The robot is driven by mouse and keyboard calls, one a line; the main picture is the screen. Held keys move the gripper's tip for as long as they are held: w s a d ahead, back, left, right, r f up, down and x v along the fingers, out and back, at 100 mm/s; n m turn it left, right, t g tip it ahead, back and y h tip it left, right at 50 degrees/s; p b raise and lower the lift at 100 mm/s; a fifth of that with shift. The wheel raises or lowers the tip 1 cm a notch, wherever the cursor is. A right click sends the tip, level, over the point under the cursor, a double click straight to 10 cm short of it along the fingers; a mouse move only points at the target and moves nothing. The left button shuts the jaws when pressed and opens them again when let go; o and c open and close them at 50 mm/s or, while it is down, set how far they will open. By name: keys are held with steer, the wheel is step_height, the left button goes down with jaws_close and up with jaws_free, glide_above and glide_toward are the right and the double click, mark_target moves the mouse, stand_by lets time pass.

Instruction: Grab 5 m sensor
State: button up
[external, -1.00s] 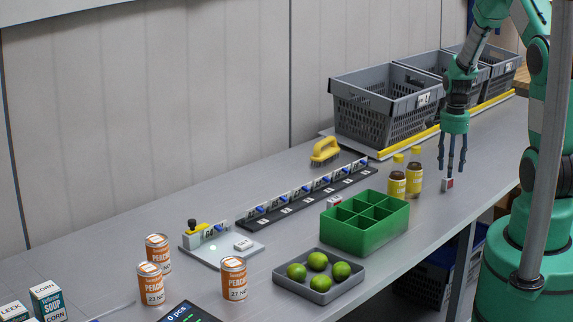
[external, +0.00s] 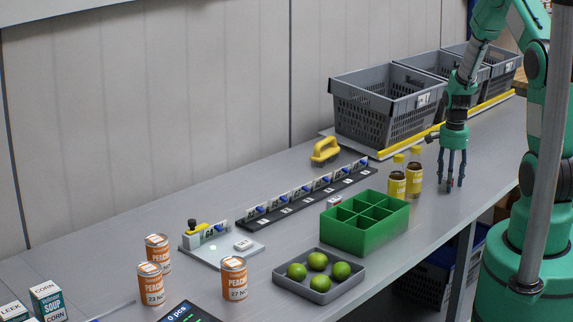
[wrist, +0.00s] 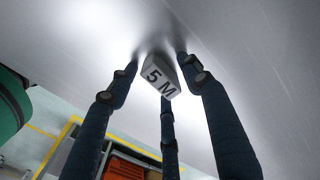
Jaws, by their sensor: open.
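The 5 m sensor (wrist: 160,77) is a small pale block with "5 M" on its face. In the wrist view it lies on the grey table between the fingers of my gripper (wrist: 158,75). The fingers are spread around it, and I cannot tell whether any finger touches it. In the external view my gripper (external: 451,184) points down near the table's front edge, right of the bottles. There the fingers mostly hide the sensor.
Two yellow-labelled bottles (external: 397,184) (external: 415,172) stand just left of my gripper. A green divided box (external: 365,239) is further left. Grey crates (external: 380,118) stand behind, along a yellow strip (external: 402,143). The table right of my gripper is clear.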

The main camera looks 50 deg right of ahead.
steer(key=shift+c, duration=0.5)
jaws_close()
steer(key=shift+r, duration=0.15)
steer(key=shift+r, duration=0.45)
steer(key=r, duration=0.1)
steer(key=r+p, duration=0.1)
steer(key=shift+s+a+r, duration=0.1)
steer(key=shift+s+r, duration=0.1)
steer(key=shift+r, duration=0.15)
steer(key=s+a, duration=0.3)
steer(key=s, duration=0.1)
steer(key=s+a+p, duration=0.1)
steer(key=s+a, duration=0.2)
steer(key=s, duration=0.1)
steer(key=s+a+r, duration=0.1)
steer(key=s+a, duration=0.2)
steer(key=s, duration=0.1)
steer(key=shift+s+a+r, duration=0.1)
steer(key=shift+s, duration=0.25)
